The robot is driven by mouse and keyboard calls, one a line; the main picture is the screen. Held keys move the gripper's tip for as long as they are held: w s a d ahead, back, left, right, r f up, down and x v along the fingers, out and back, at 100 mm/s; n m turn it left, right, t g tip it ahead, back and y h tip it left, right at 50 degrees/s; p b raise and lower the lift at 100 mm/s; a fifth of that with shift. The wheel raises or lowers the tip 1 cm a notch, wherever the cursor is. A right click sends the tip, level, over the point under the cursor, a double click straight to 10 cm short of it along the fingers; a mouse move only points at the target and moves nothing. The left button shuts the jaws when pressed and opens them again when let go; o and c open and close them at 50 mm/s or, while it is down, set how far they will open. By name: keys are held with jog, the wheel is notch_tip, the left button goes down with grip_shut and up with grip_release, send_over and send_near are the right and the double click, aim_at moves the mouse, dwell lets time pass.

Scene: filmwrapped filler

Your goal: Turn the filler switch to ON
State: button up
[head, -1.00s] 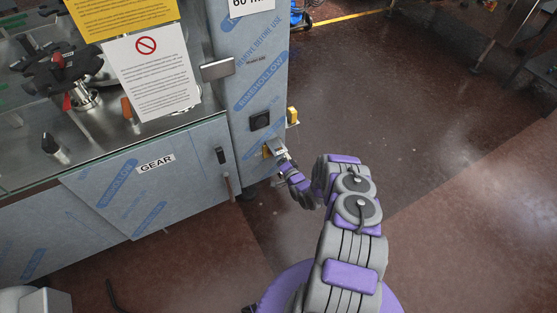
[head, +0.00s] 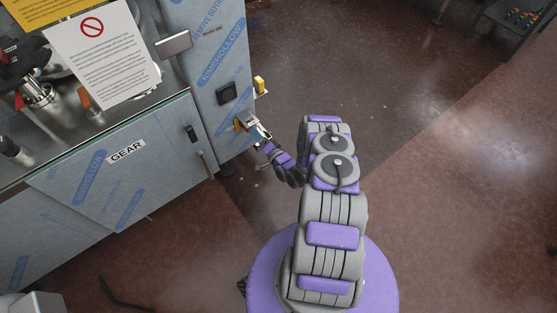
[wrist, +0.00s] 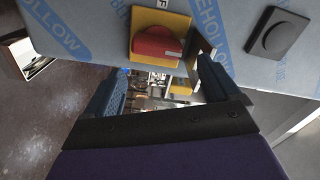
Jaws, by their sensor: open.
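The filler switch is a red rotary knob (wrist: 157,43) on a yellow plate (wrist: 178,22), on the film-wrapped machine panel. In the wrist view it is at the top centre, just beyond my fingertips. A label above the plate is cut off, with only an "F" showing. My gripper (wrist: 158,80) is open, with one finger on either side below the knob and nothing between them. I cannot tell whether a finger touches the plate. In the head view my gripper (head: 256,131) is at the yellow plate (head: 239,124) and hides most of the knob.
A black square fitting (wrist: 278,34) sits beside the switch on the panel, also in the head view (head: 227,92). A yellow part (head: 259,84) sticks out at the cabinet edge.

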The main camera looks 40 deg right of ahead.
jog(key=s+d+p, duration=0.1)
jog(key=s+p, duration=0.1)
jog(key=s, duration=1.1)
jog(key=shift+s+p, duration=0.15)
jog(key=shift+p, duration=0.2)
dwell(0.8)
jog(key=shift+d+f, duration=0.1)
jog(key=shift+f, duration=0.05)
